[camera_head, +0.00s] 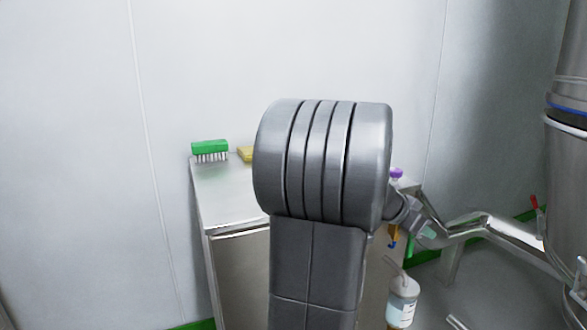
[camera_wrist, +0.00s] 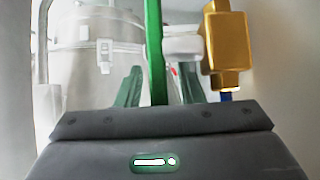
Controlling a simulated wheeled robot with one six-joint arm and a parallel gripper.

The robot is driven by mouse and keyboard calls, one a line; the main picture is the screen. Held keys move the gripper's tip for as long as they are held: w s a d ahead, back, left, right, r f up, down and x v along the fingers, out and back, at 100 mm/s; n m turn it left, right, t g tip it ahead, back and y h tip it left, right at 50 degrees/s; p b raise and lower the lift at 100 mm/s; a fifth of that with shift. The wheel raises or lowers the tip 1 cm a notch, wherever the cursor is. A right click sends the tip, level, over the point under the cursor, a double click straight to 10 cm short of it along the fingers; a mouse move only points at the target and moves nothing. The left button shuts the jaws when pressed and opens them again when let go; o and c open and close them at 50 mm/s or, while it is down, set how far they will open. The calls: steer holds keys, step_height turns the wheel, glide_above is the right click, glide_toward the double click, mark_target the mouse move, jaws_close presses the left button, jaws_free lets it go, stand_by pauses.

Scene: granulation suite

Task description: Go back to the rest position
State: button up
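My gripper (camera_wrist: 160,78) shows in the wrist view with two dark green fingers standing apart. I see nothing clamped between them. A bright green upright strip (camera_wrist: 155,45) shows in the gap and seems to lie beyond the fingers; its distance is hard to tell. In the head view my arm fills the middle, and the gripper end (camera_head: 428,232) shows only in part, right of the arm, beside a steel pipe.
A steel cabinet (camera_head: 218,190) behind my arm bears a green brush (camera_head: 210,150) and a partly hidden yellow thing (camera_head: 245,154). A brass-coloured fitting (camera_wrist: 226,45) is close on the right in the wrist view. A bottle (camera_head: 402,300) and bent steel pipe (camera_head: 490,222) are at right.

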steer(key=y+p, duration=0.1)
steer(key=p, duration=0.1)
steer(key=g+y+p, duration=0.1)
steer(key=y+p, duration=0.1)
steer(key=p, duration=0.1)
steer(key=shift+w+d, duration=0.15)
steer(key=shift+d, duration=0.15)
steer(key=y+p, duration=0.1)
steer(key=p, duration=0.4)
steer(key=f+g+y+p, duration=0.1)
steer(key=p, duration=0.3)
steer(key=shift+d+y+p, duration=0.15)
steer(key=shift+y+p, duration=0.2)
steer(key=shift+y, duration=0.05)
steer(key=shift+f+g+y+p, duration=0.15)
steer(key=shift+g+y+p, duration=0.25)
steer(key=shift+p, duration=0.85)
steer(key=y+p, duration=0.1)
steer(key=p, duration=0.2)
steer(key=g+y+p, duration=0.1)
steer(key=y+p, duration=0.1)
steer(key=p, duration=0.1)
steer(key=shift+w+d+f, duration=0.1)
steer(key=shift+f, duration=0.25)
